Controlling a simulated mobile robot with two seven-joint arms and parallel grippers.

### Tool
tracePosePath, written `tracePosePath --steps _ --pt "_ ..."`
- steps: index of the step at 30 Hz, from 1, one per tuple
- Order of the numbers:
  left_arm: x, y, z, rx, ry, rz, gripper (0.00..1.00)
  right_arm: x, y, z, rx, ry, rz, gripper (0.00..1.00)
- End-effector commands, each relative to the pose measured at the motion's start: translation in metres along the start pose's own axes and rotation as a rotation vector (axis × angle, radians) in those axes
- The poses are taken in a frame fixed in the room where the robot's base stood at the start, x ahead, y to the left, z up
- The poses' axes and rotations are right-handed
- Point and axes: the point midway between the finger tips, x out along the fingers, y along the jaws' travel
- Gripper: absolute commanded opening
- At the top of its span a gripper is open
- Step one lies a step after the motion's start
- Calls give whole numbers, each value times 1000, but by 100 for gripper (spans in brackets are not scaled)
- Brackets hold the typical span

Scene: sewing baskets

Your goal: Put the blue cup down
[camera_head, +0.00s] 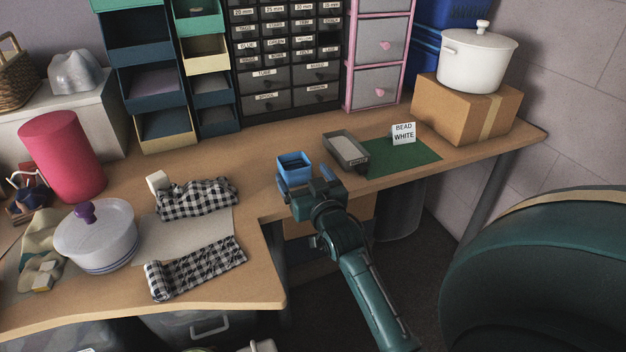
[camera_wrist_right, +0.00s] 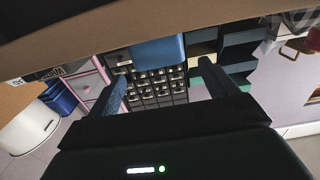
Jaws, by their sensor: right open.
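The blue cup (camera_head: 294,166) is a small, square, open-topped container near the table's front edge, to the left of the grey tray. It looks upright and seems to rest on the wood. My right gripper (camera_head: 307,184) is open just in front of the cup, its fingers pointing at it. In the right wrist view the blue cup (camera_wrist_right: 158,50) shows ahead, between the two spread fingers (camera_wrist_right: 163,90); whether either finger touches it I cannot tell. The cup's lower front is partly hidden by the gripper in the head view. My left gripper is not in view.
A grey tray (camera_head: 346,160) stands right of the cup, beside a green mat (camera_head: 415,160) with a "BEAD WHITE" card (camera_head: 403,133). Checked cloth (camera_head: 197,196) and a lidded pot (camera_head: 97,240) lie left. Drawer units (camera_head: 285,100) stand behind. Wood behind the cup is clear.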

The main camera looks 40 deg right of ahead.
Motion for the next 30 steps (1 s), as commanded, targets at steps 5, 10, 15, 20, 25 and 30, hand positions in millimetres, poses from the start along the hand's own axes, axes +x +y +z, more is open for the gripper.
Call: tracePosePath --steps 5,10,15,20,25,30 --pt "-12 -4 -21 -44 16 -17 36 -35 0 -3 0 -3 1 85" --pt "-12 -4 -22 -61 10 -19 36 -54 0 -1 0 -1 0 85" --pt "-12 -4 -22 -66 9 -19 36 -86 -18 7 -29 -35 -71 85" --pt "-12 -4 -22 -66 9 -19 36 -162 -70 20 -49 -138 -262 85" --pt "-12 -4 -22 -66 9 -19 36 -241 -115 20 -11 -251 -437 85" --pt "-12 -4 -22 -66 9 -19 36 -277 -134 16 23 -306 -511 85"
